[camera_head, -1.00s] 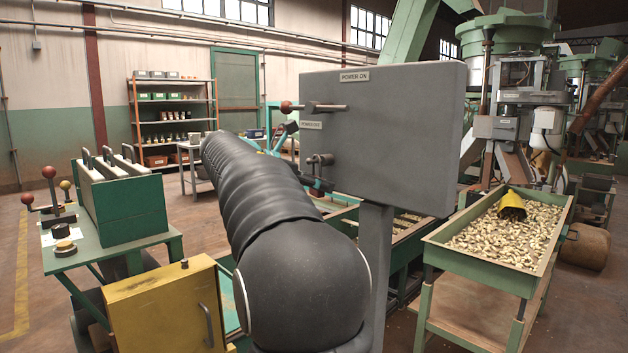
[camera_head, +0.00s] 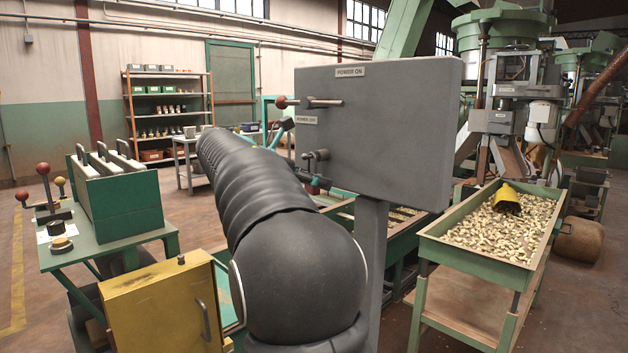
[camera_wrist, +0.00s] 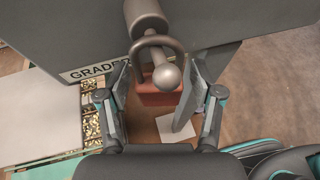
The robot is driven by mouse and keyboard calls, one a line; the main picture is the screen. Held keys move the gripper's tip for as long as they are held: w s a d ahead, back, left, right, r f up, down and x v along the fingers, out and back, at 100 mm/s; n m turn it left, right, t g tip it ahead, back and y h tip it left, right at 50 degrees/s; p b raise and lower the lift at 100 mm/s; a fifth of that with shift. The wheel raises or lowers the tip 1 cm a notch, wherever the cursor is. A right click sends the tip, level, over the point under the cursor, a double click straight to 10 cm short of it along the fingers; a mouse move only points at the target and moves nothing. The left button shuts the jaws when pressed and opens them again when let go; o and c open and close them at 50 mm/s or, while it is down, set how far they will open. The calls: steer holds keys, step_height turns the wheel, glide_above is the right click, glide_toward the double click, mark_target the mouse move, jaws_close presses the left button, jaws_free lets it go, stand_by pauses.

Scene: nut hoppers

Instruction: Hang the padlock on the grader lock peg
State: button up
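The padlock has a red body (camera_wrist: 160,92) and a grey shackle (camera_wrist: 157,40). In the wrist view the lock peg (camera_wrist: 148,18), a grey shaft with a ball end, passes through the shackle, and the body hangs below. My gripper (camera_wrist: 157,88) is open, one finger on each side of the padlock, with small gaps showing. In the head view the peg (camera_head: 318,156) sticks out of the grey panel, with a red patch of the padlock (camera_head: 313,188) under it; my arm hides most of the gripper.
The grey panel (camera_head: 385,130) stands on a post close to my arm. A red-knobbed lever (camera_head: 310,103) sits above the peg. A yellow cabinet (camera_head: 155,310) and a green bench (camera_head: 110,245) are at left; a nut-filled green tray (camera_head: 435,252) is at right.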

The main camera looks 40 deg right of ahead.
steer(key=shift+a, duration=0.1)
steer(key=v, duration=1.2)
steer(key=w+a+f+m+t+y, duration=0.15)
steer(key=w+f+m, duration=0.25)
steer(key=f, duration=0.4)
steer(key=s+a+f+m+t+y, duration=0.35)
steer(key=a+f+y, duration=0.2)
steer(key=f, duration=0.45)
steer(key=s+a+f+m+t+y, duration=0.1)
steer(key=s+a+f, duration=0.3)
steer(key=s, duration=0.4)
steer(key=s+a+f+m+t+y, duration=0.1)
steer(key=s+a+f+m+y, duration=0.2)
steer(key=s+a, duration=0.3)
steer(key=s+a+f+m+t+y, duration=0.1)
steer(key=s+a+f+m, duration=0.3)
steer(key=s, duration=0.6)
steer(key=shift+a+f+y, duration=0.3)
steer(key=shift+a+y, duration=0.4)
